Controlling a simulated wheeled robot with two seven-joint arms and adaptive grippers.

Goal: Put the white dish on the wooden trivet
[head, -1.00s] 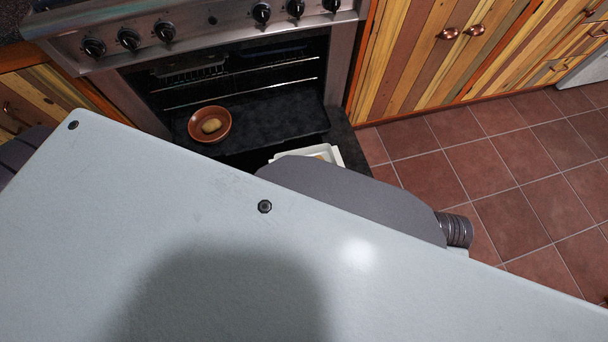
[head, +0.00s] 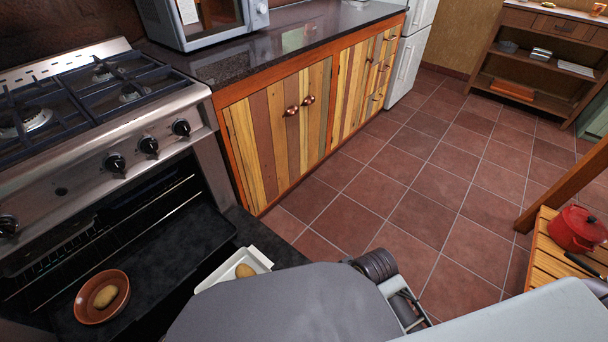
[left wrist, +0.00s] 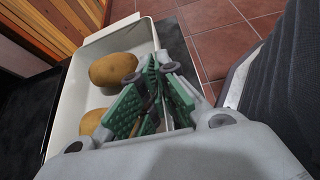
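The white dish (head: 235,269) is a rectangular tray at the open oven, low in the head view, with a potato (head: 245,271) in it. My arm hides its near part. In the left wrist view the white dish (left wrist: 95,42) holds two potatoes, one whole in view (left wrist: 113,69) and one partly covered. My left gripper (left wrist: 152,72) has green pads close together at the dish's right wall and appears shut on it. The exact contact is hidden. My right gripper is not in view. I cannot make out a wooden trivet in these views.
A brown bowl (head: 102,297) with a potato sits inside the oven, left of the dish. The stove (head: 110,120) and dark counter (head: 280,45) stand behind. A red pot (head: 577,229) is on a slatted wooden surface at right. The tiled floor (head: 400,190) between is clear.

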